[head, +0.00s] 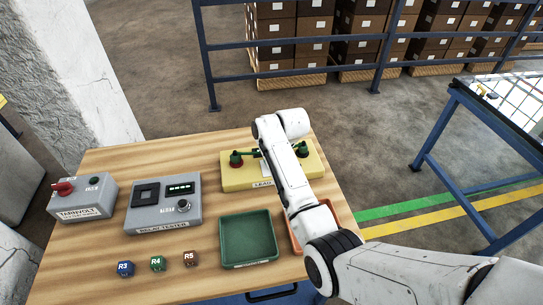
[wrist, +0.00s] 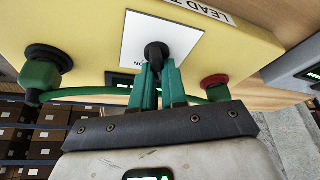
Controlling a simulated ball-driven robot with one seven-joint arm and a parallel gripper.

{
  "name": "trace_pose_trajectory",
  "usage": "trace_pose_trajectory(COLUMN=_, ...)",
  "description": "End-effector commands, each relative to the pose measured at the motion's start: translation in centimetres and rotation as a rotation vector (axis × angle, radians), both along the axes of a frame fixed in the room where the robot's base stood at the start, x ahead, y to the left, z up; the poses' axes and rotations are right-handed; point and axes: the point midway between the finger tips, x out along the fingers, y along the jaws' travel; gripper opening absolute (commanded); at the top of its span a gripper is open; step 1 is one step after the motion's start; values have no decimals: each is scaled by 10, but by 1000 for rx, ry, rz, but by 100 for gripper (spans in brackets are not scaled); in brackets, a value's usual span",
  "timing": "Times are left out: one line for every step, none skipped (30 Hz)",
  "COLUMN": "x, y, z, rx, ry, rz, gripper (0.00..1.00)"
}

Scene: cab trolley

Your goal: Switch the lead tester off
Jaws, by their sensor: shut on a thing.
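The lead tester (head: 236,178) is a yellow box at the back right of the wooden table, partly hidden by my arm in the head view. In the wrist view its yellow face (wrist: 90,30) carries a white plate (wrist: 138,35) with a black switch knob (wrist: 157,50) and part of a label that seems to read "ON". My gripper (wrist: 158,72) has its green fingers shut on this knob. A green lead (wrist: 85,92) runs behind the fingers, between the green post (wrist: 42,72) and the red post (wrist: 214,82). A small display is partly covered.
A grey relay tester (head: 150,218) and a grey box with a red knob (head: 85,200) stand to the left. A green tray (head: 248,262) lies in front; an orange tray (head: 296,243) is mostly hidden by my arm. Blocks R3, R4 and R5 (head: 190,259) sit at the front.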

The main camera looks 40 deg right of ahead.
Motion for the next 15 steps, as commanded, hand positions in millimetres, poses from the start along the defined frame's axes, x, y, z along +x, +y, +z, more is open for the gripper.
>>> trace_pose_trajectory(x=0, y=0, z=1, rx=0, ry=-1, rz=9, gripper=0)
trace_pose_trajectory(x=0, y=0, z=1, rx=0, ry=-1, rz=14, gripper=0)
trace_pose_trajectory(x=1, y=0, z=1, rx=0, ry=-2, rz=21, gripper=0)
trace_pose_trajectory(x=1, y=0, z=1, rx=-1, ry=-2, rz=25, gripper=0)
trace_pose_trajectory(x=1, y=0, z=1, rx=0, ry=-2, rz=28, gripper=0)
trace_pose_trajectory(x=1, y=0, z=1, rx=0, ry=-2, rz=30, gripper=0)
trace_pose_trajectory(x=1, y=0, z=1, rx=-1, ry=-2, rz=32, gripper=0)
trace_pose_trajectory(x=1, y=0, z=1, rx=0, ry=-2, rz=34, gripper=0)
trace_pose_trajectory(x=1, y=0, z=1, rx=0, ry=-2, rz=34, gripper=0)
trace_pose_trajectory(x=1, y=0, z=1, rx=0, ry=-2, rz=34, gripper=0)
trace_pose_trajectory(x=1, y=0, z=1, rx=0, ry=-2, rz=35, gripper=0)
trace_pose_trajectory(x=1, y=0, z=1, rx=0, ry=-2, rz=34, gripper=0)
trace_pose_trajectory(x=1, y=0, z=1, rx=0, ry=-2, rz=34, gripper=0)
trace_pose_trajectory(x=1, y=0, z=1, rx=0, ry=-2, rz=34, gripper=0)
trace_pose_trajectory(x=1, y=0, z=1, rx=0, ry=-2, rz=34, gripper=0)
